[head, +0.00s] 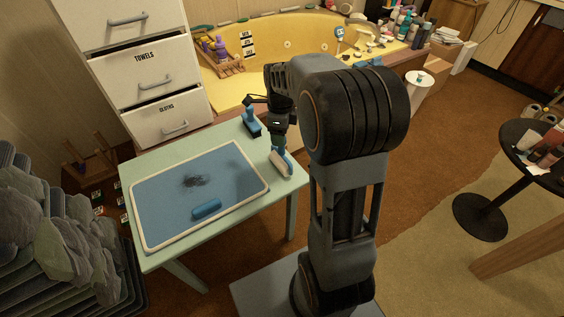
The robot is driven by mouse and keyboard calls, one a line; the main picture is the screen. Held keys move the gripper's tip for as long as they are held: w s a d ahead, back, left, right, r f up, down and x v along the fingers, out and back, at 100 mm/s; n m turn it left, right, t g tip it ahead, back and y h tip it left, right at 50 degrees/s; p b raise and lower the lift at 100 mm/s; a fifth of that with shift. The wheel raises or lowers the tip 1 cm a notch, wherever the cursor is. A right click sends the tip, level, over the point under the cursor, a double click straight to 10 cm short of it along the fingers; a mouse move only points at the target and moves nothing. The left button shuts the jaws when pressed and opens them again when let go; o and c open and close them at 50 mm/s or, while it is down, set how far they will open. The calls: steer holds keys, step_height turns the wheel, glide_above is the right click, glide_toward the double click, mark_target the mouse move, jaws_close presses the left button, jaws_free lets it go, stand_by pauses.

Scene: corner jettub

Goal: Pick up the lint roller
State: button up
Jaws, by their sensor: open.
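A pale roller-like item with blue on it (282,163), which looks like the lint roller, lies near the right edge of the pale green table (275,190). My gripper (279,145) points down just above its far end. Its jaws are open, but the fingers are small and dark here. I cannot tell whether they touch the item or are around it. A blue-handled item (251,123) stands at the table's far edge, left of my gripper. A blue cylinder (206,209) lies on the blue, white-rimmed mat (157,205).
A dark clump of hair or lint (194,181) lies on the mat. White drawers (145,70) and the yellow tub (295,50) stand behind the table. Grey cushions or stones (75,240) are at left.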

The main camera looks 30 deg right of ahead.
mark_target(281, 153)
steer(key=f+b, duration=0.1)
steer(key=f, duration=0.1)
steer(key=f+b, duration=0.1)
steer(key=f, duration=0.2)
steer(key=shift+w+d, duration=0.15)
steer(key=shift+d, duration=0.05)
steer(key=shift+c, duration=0.4)
steer(key=shift+r, duration=0.1)
jaws_close()
